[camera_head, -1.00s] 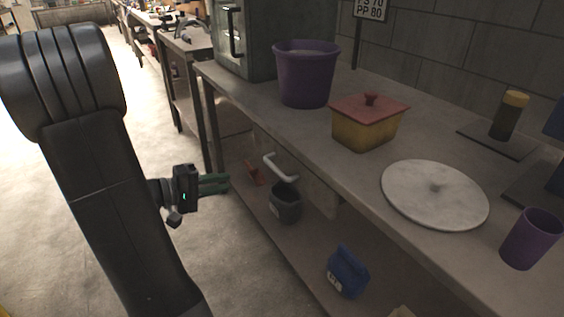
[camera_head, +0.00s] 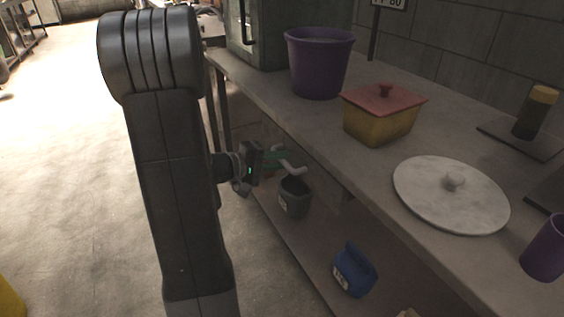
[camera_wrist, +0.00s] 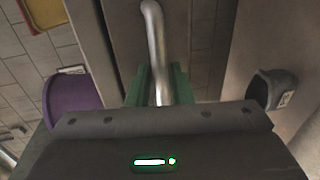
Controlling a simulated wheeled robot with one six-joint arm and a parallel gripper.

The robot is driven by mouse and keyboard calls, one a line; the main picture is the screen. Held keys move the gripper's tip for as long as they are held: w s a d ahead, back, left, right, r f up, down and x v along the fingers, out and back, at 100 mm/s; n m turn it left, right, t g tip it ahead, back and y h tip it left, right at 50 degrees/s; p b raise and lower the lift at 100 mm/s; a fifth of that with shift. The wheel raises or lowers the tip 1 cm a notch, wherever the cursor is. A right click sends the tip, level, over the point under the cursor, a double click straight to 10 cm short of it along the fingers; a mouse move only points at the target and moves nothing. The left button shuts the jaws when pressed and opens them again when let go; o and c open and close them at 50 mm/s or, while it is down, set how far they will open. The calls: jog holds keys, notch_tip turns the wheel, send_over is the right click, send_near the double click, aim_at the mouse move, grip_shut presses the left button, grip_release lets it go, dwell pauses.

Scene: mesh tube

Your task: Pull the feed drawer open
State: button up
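The feed drawer (camera_head: 325,180) sits under the near edge of the worktop, with its front mostly hidden in the head view. Its pale metal bar handle (camera_head: 293,168) sticks out from the front. My gripper (camera_head: 277,158) is at the handle, and its green fingers partly overlap it in the head view. In the wrist view the handle (camera_wrist: 155,45) runs down between the two green fingers of my gripper (camera_wrist: 160,80). The fingers are apart, one on each side of the bar. I see no firm grip on it.
The worktop (camera_head: 345,150) holds a purple bucket (camera_head: 318,65), a yellow box with a red lid (camera_head: 380,120), a pale round lid (camera_head: 440,200) and a purple cup (camera_head: 547,250). A grey bucket (camera_head: 294,198) and a blue container (camera_head: 352,270) stand on the lower shelf.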

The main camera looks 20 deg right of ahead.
jog(key=shift+d+f, duration=0.15)
jog(key=shift+d, duration=0.55)
grip_shut()
jog(key=shift+a, duration=0.15)
jog(key=f+b+v, duration=0.2)
jog(key=v, duration=0.8)
jog(key=a+f+b+v, duration=0.1)
jog(key=f+b+v, duration=0.1)
jog(key=v, duration=0.8)
jog(key=shift+w, duration=0.1)
grip_release()
